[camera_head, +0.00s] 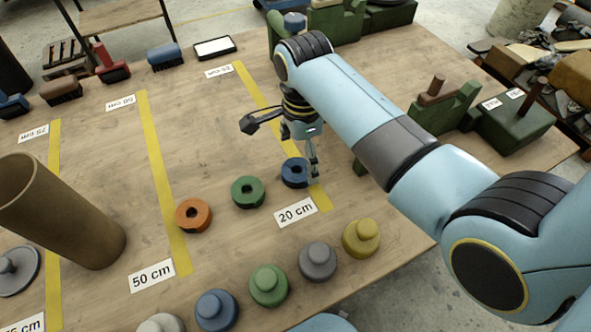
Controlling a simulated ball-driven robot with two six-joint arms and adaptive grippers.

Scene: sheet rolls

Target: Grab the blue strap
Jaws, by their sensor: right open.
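The blue strap (293,173) is a small coiled ring with a dark hole, lying on the wooden table just above the "20 cm" label. My right gripper (311,174) points down at its right side, with its fingertips close to or touching the ring; I cannot tell which. The right gripper is open. My right arm comes in from the lower right. My left gripper is not in view.
A green coil (248,192) and an orange coil (193,215) lie to the left. Several knobbed discs, including a yellow one (361,238), line the front edge. A brown tube (62,212) stands at left. Green blocks (510,122) sit at right.

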